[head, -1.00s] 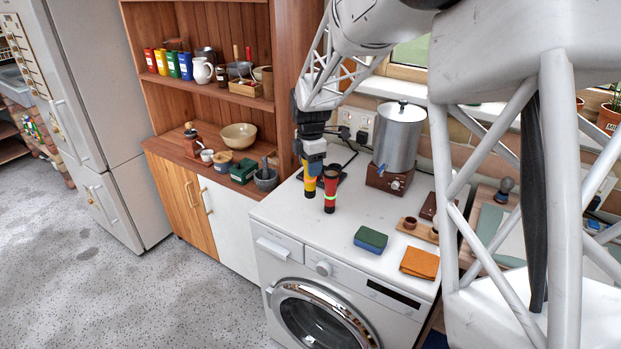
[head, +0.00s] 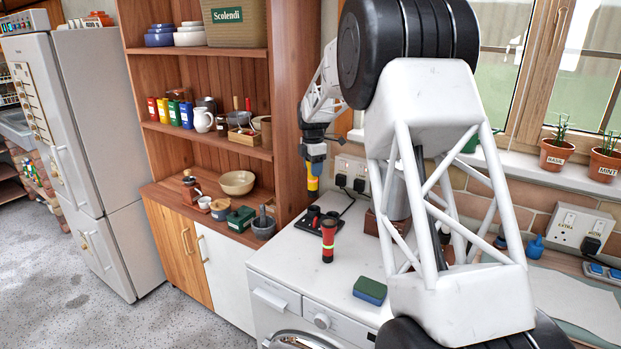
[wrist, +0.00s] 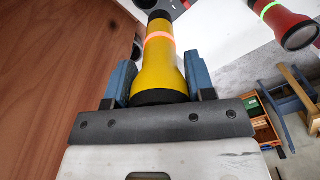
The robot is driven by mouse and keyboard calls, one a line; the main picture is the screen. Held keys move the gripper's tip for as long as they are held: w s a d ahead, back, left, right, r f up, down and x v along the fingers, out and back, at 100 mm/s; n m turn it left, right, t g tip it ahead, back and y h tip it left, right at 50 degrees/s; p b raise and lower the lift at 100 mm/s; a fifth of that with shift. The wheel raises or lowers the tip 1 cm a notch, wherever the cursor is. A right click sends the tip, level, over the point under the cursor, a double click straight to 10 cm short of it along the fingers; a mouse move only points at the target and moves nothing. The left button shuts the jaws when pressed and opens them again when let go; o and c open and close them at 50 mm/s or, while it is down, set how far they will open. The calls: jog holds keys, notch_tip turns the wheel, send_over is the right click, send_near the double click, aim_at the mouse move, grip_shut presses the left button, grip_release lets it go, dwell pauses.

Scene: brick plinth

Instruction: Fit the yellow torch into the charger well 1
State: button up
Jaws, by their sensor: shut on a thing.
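The yellow torch (head: 313,184) is upright and raised in my gripper (head: 315,160), above the worktop by the shelf unit. In the wrist view the yellow torch (wrist: 158,70), with a glowing reddish band, sits between the blue fingers of my gripper (wrist: 159,85), which are shut on it. The black charger (head: 306,223) lies on the white top at the back, below the torch, with dark round wells. I cannot read which well is 1. A gap shows between torch and charger. The red torch (head: 328,243) stands upright in front of the charger and partly covers it.
The wooden shelf unit (head: 288,100) rises close to the left of my gripper. Wall sockets (head: 351,172) with plugs and a cable are behind the charger. A green and blue sponge (head: 370,290) lies on the white top. My arm hides part of a metal urn.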

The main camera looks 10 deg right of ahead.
aim_at(314, 188)
jog(key=shift+w+d+r, duration=0.15)
jog(key=shift+w+d, duration=0.15)
jog(key=shift+w, duration=0.35)
jog(key=shift+w+d+r, duration=0.1)
jog(key=shift+w+d, duration=0.15)
jog(key=shift+w, duration=0.4)
jog(key=shift+f, duration=0.15)
jog(key=shift+f, duration=2.75)
jog(key=shift+f, duration=2.25)
jog(key=o, duration=1.3)
jog(key=shift+o, duration=0.2)
notch_tip(314, 188, up, 8)
